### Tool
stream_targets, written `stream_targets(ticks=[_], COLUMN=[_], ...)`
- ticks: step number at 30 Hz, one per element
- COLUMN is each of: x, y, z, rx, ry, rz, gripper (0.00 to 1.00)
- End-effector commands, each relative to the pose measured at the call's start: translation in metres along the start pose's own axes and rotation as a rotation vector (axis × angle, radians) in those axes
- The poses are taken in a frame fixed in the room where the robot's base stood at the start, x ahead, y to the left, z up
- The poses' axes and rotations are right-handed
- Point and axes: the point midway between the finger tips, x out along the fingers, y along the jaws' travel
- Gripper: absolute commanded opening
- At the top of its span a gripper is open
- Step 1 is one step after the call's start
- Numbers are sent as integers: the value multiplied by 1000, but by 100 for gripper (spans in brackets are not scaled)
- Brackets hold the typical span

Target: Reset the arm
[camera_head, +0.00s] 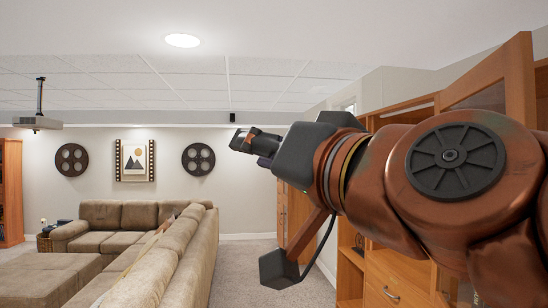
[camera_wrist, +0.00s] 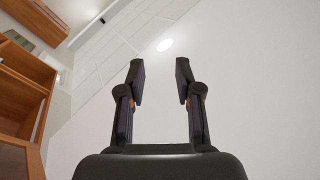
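My gripper (camera_wrist: 160,82) is open and empty in the wrist view, its two dark fingers apart with only ceiling and wall behind them. In the head view my gripper (camera_head: 246,141) is at the end of my copper-coloured arm (camera_head: 400,180), which reaches in from the right and points left. It is raised in the air, touching nothing that I can see. The head view shows the fingers from the side, partly overlapping.
A wooden cabinet (camera_head: 385,275) with shelves and a raised or open door (camera_head: 495,80) stands close behind my arm at right. A brown sectional sofa (camera_head: 165,265) is at left, with a projector (camera_head: 38,122) hanging above. Carpet (camera_head: 245,270) between sofa and cabinet is clear.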

Motion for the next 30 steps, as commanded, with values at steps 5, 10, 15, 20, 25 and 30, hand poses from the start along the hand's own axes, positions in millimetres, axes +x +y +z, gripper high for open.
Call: stream_targets(ticks=[5, 10, 15, 20, 25, 30], x=[10, -3, -39, -93, -168, -249], y=[65, 128, 189, 239, 280, 300], z=[92, 175, 254, 320, 378, 420], rx=[-46, -65, -57, -29, 24, 96], ry=[-234, -462, -699, -927, -1178, -1417], rz=[129, 256, 389, 518, 660, 789], gripper=[34, 34, 34, 34, 34, 34])
